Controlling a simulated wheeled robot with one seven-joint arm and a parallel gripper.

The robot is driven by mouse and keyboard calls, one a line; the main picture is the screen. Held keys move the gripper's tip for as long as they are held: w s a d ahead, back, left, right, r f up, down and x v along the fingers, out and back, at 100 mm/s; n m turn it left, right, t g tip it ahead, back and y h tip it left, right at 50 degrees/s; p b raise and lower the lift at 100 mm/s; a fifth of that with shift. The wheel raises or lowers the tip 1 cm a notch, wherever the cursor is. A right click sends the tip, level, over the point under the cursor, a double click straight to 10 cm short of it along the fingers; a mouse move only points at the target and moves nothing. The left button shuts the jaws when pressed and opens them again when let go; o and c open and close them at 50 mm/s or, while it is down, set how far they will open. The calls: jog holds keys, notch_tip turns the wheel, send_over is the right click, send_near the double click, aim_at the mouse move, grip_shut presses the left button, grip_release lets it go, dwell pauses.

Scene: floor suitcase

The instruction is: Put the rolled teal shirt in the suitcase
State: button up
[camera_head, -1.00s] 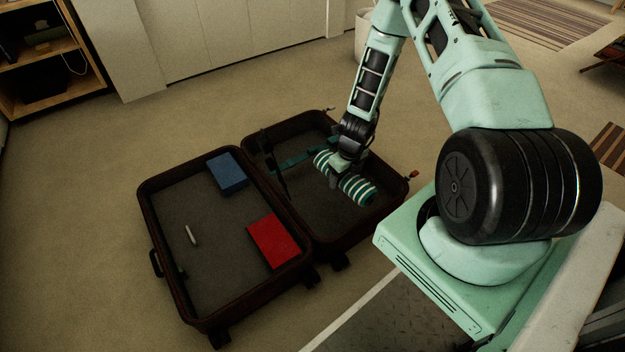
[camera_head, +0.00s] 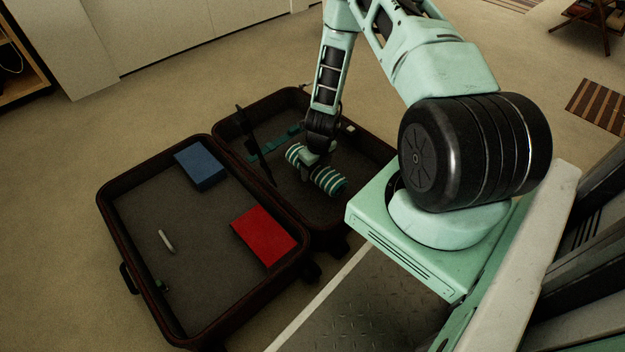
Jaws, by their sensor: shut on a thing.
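The rolled teal shirt (camera_head: 328,182), striped teal and white, is in my gripper (camera_head: 314,166). My gripper points down and is shut around the middle of the roll. The roll appears over the right half of the open suitcase (camera_head: 203,140); I cannot tell whether it touches the floor of that half. The suitcase is dark with a reddish-brown rim and lies open flat on the carpet, its two halves side by side.
The left half holds a blue box (camera_head: 201,166), a red box (camera_head: 264,236) and a small white stick-like object (camera_head: 166,241). A teal strap (camera_head: 270,145) lies in the right half. Carpet (camera_head: 60,170) is clear to the left. A striped mat (camera_head: 601,108) lies at right.

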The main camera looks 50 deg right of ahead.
jog(key=shift+f+b, duration=1.2)
jog(key=shift+f, duration=1.25)
jog(key=shift+f, duration=0.15)
jog(key=o, duration=1.1)
jog(key=shift+c, duration=0.2)
jog(key=r+p, duration=0.2)
jog(key=r, duration=0.2)
jog(key=s+r+p, duration=0.1)
jog(key=r+p, duration=0.1)
jog(key=r, duration=0.2)
jog(key=r+p, duration=0.2)
jog(key=r, duration=0.2)
jog(key=shift+s+r+p, duration=0.15)
jog(key=shift+s+p, duration=0.05)
jog(key=shift+p, duration=0.1)
